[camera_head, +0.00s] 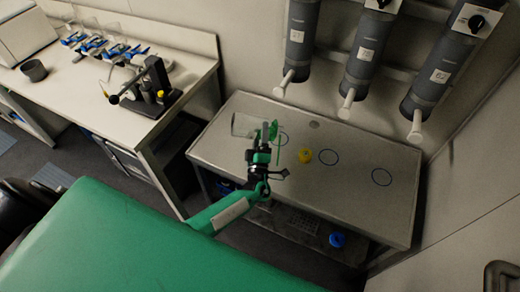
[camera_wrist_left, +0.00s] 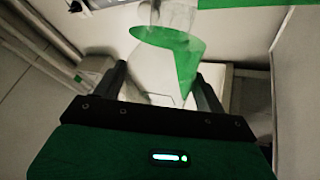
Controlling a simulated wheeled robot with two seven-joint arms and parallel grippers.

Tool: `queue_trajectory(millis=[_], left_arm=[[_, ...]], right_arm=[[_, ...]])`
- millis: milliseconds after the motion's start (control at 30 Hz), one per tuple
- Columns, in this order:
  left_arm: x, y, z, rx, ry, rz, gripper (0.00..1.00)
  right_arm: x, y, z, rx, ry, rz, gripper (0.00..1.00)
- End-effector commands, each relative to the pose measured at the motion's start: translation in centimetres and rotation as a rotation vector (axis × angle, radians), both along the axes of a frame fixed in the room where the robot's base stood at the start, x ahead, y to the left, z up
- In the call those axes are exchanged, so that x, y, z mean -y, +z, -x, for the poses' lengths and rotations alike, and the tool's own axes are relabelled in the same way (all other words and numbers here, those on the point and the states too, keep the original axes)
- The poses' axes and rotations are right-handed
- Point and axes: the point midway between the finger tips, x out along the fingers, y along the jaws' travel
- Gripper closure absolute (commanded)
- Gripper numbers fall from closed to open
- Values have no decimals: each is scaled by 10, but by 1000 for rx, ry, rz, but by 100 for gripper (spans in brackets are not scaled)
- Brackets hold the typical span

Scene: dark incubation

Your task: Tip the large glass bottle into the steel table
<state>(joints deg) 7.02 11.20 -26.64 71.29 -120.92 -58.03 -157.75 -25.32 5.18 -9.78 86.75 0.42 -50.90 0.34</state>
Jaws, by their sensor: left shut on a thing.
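The large glass bottle (camera_head: 243,125) is clear and tipped onto its side above the left part of the steel table (camera_head: 350,200). Green liquid shows at its right end, and a thin green streak hangs down from there toward the table. My left gripper (camera_head: 265,137) is shut on the bottle. In the left wrist view, the bottle (camera_wrist_left: 175,15) shows at the top with green in it, beyond the fingers of my left gripper (camera_wrist_left: 160,78). The fingers partly hide the bottle in the head view. My right gripper is not in view.
A yellow cap-like piece (camera_head: 305,156) sits on the steel table near blue rings. Several grey dispensers (camera_head: 362,48) hang on the wall behind. A white bench (camera_head: 110,85) with a black stand (camera_head: 158,80) and glassware is at left.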

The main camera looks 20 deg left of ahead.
Motion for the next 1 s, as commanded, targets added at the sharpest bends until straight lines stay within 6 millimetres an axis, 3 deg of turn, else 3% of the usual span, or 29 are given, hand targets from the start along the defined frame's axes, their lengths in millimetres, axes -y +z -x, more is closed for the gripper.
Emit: queue_trajectory(millis=[267, 1000], left_arm=[[3, 10, -2, -41, 0, -81, 68], [4, 11, -2, -56, 0, -109, 68]], right_arm=[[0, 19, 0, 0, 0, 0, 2], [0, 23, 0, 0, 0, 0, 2]])
